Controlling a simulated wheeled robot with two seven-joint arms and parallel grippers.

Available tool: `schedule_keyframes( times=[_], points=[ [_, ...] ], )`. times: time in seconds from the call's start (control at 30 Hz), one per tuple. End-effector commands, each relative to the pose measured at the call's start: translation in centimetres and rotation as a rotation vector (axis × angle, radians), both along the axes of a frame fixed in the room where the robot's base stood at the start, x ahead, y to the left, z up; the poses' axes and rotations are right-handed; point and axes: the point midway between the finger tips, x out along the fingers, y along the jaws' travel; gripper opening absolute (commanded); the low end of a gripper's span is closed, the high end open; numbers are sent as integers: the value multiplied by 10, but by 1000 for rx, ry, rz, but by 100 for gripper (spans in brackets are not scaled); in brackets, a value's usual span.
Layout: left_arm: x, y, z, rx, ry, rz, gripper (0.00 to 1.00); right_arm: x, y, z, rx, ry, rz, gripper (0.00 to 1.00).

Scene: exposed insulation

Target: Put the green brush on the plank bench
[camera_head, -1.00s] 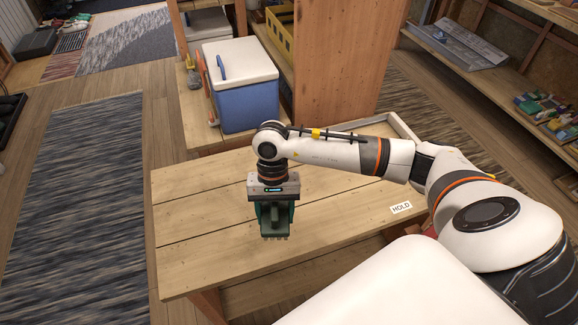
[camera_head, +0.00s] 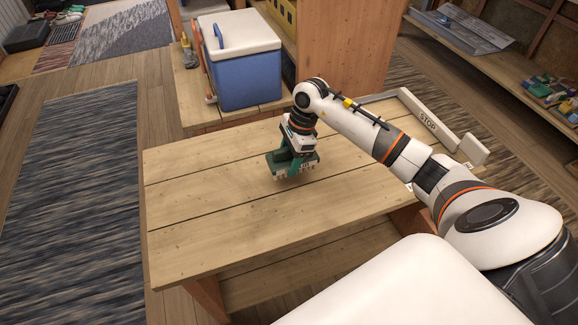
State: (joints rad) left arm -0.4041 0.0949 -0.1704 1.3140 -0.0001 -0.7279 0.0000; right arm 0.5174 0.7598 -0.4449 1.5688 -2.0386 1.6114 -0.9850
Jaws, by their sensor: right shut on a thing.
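The plank bench (camera_head: 215,232) is a light wooden table of wide boards in the middle of the view. I cannot tell whether the bristles touch the bench top. Part of the brush is hidden behind the gripper. My left gripper is not in view.
A blue cooler (camera_head: 245,80) with a white lid stands on a lower wooden surface behind the bench. A shelf (camera_head: 480,62) with small items is at the right. The bench's left half is clear.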

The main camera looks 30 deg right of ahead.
Motion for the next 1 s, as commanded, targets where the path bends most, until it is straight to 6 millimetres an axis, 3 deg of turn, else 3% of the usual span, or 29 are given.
schedule_keyframes(
  times=[0.23, 0.67, 0.7, 0.8, 1.0],
  points=[
    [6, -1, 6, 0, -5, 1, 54, -1, 1, -32, 1, 2, 1, 38],
    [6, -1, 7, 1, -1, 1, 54, 0, 0, -35, 0, -1, 2, 38],
    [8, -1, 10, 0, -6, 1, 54, 0, 0, -34, 0, -1, 2, 65],
    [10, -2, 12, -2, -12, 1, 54, 0, 0, -34, 0, -1, 2, 81],
    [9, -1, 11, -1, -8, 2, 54, 0, 1, -34, 0, 0, 2, 81]
  ],
)
